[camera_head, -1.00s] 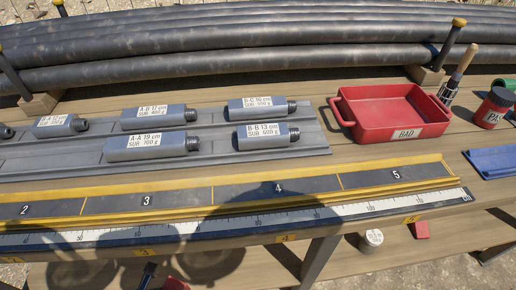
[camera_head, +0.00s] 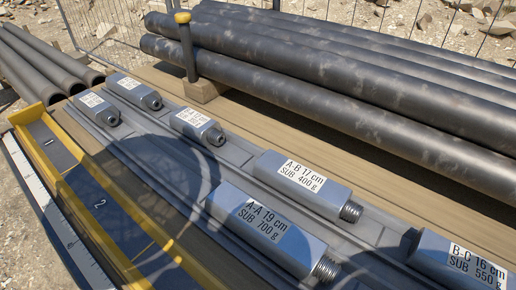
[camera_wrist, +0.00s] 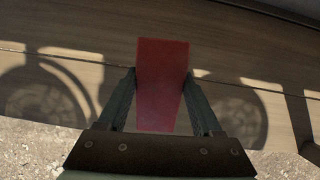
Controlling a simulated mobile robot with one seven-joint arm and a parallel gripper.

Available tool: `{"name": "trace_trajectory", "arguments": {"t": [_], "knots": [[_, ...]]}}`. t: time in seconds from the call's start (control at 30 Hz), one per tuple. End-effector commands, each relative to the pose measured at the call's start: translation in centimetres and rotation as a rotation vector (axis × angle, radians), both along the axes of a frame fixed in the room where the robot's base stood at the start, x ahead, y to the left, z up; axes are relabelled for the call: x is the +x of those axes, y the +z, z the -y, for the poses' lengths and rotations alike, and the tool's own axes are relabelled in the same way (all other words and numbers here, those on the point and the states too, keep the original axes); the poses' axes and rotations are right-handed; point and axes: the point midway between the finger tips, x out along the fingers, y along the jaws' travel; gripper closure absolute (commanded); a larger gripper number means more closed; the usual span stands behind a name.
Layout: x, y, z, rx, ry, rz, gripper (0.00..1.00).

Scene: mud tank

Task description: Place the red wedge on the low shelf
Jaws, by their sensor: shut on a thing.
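The red wedge (camera_wrist: 162,100) is in the middle of the wrist view, between the two fingers of my gripper (camera_wrist: 160,76). My gripper is shut on it from both sides, and the wedge reaches out past the fingertips. Behind it are wooden boards (camera_wrist: 85,65); I cannot tell for certain whether they are the low shelf, or whether the wedge touches them. The head view shows neither my gripper nor the wedge.
In the head view, several labelled grey-blue blocks (camera_head: 265,232) lie on grey rails. Black pipes (camera_head: 330,85) lie behind. Gravel ground (camera_wrist: 30,150) shows below the boards.

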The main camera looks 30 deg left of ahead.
Motion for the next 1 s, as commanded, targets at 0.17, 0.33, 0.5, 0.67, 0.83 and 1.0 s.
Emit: {"name": "trace_trajectory", "arguments": {"t": [0.17, 0.33, 0.5, 0.67, 0.83, 1.0], "knots": [[0.0, -1.7, 0.0, -0.001, -0.001, -0.001, 0.96], [0.0, -5.1, 0.1, -0.001, -0.002, -0.001, 0.96], [0.0, -6.9, 0.0, 0.0, -0.002, 0.0, 0.96], [0.0, -9.0, 0.0, 0.0, -0.003, 0.0, 0.96], [0.1, -10.2, 0.0, 0.001, -0.003, 0.001, 0.96], [0.1, -10.0, 0.0, 0.001, -0.003, 0.001, 0.96]]}}
